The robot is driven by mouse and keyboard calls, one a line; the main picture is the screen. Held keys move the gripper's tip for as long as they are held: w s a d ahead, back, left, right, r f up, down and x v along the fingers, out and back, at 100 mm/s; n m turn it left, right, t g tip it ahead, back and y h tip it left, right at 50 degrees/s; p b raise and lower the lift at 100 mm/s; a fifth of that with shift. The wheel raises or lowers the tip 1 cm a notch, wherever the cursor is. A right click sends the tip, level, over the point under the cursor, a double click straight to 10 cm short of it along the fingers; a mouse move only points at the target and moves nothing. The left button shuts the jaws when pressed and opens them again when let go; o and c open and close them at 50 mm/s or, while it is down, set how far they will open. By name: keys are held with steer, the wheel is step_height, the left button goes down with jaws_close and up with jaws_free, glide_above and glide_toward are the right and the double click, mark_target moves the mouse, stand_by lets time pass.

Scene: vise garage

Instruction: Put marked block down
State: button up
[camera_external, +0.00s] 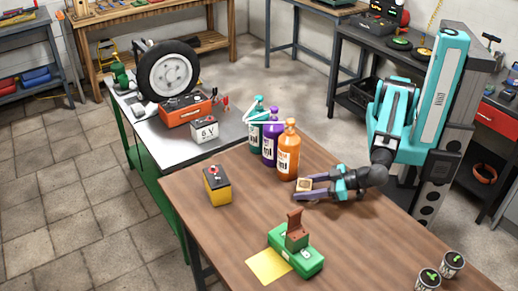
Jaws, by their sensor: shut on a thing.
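The marked block (304,184) is a small light-wood block with a darker mark on its top face. My gripper (306,188) is shut on it, one finger on each side. The gripper reaches in from the right, low over the brown wooden table (230,222), just in front of the orange bottle. I cannot tell whether the block touches the tabletop.
Orange (288,152), purple (270,142) and green (255,122) bottles stand behind the gripper. A yellow-black battery (217,184) stands left. A green vise (296,256) with a brown piece and a yellow sheet (268,266) are in front. Two cans (452,264) stand at right. The table's middle is clear.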

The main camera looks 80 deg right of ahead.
steer(key=shift+f, duration=0.15)
steer(key=o, duration=1)
steer(key=shift+o, duration=0.2)
steer(key=shift+r, duration=0.25)
steer(key=v, duration=1.2)
steer(key=shift+b, duration=0.4)
steer(key=shift+w, duration=0.1)
